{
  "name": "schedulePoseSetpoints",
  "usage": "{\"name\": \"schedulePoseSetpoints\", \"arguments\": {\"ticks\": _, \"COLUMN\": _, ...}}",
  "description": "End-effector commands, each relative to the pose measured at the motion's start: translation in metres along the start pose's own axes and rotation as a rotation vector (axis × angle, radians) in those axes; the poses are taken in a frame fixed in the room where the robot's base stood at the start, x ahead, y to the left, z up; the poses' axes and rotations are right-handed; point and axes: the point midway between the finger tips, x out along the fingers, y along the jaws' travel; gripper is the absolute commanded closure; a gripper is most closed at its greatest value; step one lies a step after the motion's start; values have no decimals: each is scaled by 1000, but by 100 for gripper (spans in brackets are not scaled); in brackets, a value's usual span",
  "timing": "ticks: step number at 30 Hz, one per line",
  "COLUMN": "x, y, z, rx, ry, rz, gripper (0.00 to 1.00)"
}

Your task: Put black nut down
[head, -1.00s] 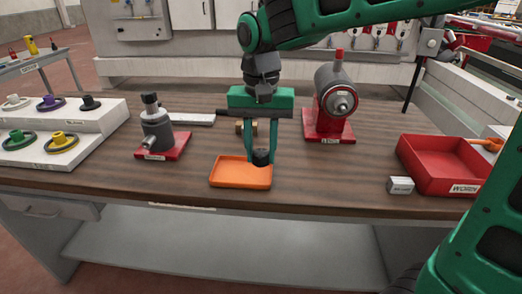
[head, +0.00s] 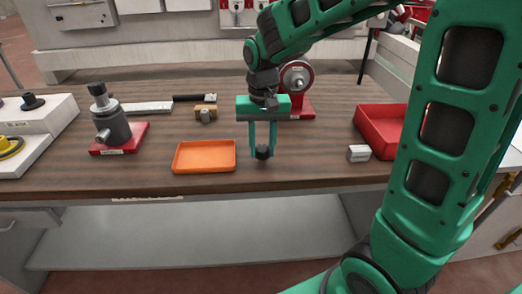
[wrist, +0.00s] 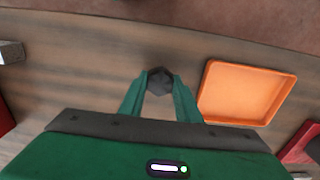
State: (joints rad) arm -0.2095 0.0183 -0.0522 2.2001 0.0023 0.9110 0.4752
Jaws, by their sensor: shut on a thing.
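The black nut (head: 262,152) is between the fingertips of my gripper (head: 263,150), which is shut on it. In the head view the gripper points down over the wooden bench, just right of the orange tray (head: 205,157). The wrist view also shows the dark nut (wrist: 160,81) at the fingertips, with the orange tray (wrist: 246,92) beside it, apart from it. The tray looks empty. I cannot tell whether the nut touches the bench or hangs slightly above it.
A red bin (head: 379,130) and a small grey block (head: 359,153) stand to the right. A grey fixture on a red base (head: 118,138) stands left. A red-and-grey machine (head: 297,78) is behind my gripper. The bench front edge is close.

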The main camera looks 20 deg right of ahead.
Motion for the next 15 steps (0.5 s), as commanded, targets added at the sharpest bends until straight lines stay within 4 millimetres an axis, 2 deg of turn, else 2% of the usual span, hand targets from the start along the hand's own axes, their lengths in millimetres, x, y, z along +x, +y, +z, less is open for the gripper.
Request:
{"name": "schedulePoseSetpoints", "arguments": {"ticks": 4, "x": 15, "y": -1, "z": 0, "rx": -1, "ry": 0, "rz": 0, "gripper": 100}}
{"name": "schedulePoseSetpoints", "arguments": {"ticks": 15, "x": 18, "y": -1, "z": 0, "rx": -1, "ry": 0, "rz": 0, "gripper": 100}}
